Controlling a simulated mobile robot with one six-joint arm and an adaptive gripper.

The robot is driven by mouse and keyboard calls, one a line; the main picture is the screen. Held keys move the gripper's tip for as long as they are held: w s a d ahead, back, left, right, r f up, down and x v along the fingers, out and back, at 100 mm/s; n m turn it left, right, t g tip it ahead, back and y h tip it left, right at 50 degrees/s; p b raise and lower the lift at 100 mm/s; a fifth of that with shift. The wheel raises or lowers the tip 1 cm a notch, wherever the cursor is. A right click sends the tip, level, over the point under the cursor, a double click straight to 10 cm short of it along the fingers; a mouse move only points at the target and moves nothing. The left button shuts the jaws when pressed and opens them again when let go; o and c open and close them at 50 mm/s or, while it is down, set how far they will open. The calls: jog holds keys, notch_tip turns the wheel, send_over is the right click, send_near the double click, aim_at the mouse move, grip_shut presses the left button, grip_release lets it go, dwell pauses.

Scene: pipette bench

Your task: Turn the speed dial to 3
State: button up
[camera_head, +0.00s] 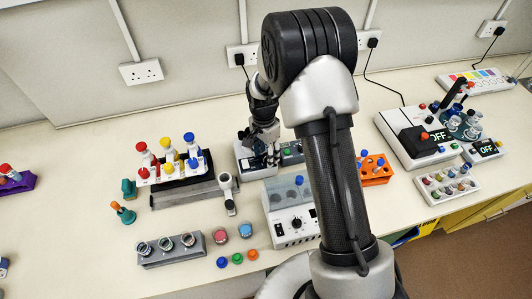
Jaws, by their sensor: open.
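My gripper (262,160) points down over a small white device (243,153) at the back middle of the bench. It hides part of that device, and I cannot tell whether the fingers touch it. The gripper is open. A black round dial (296,223) with marks around it is on the front of a white box with a grey top (288,199), nearer to me than the gripper. My arm covers the right part of this box. I cannot read the marks or which dial is the speed dial.
A rack with red, yellow and blue-topped items (180,181) stands left. A grey holder (172,250) and several coloured caps (237,258) lie in front. An orange rack (377,180) and a white machine reading OFF (408,118) stand right. Bare bench lies at front left.

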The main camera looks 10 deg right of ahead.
grip_shut()
dwell(0.6)
jog(key=n, duration=0.4)
jog(key=shift+n, duration=0.4)
jog(key=n, duration=0.5)
jog(key=shift+t, duration=0.3)
jog(key=n, duration=0.5)
jog(key=shift+s+r, duration=0.1)
jog(key=n, duration=0.4)
jog(key=shift+n, duration=0.4)
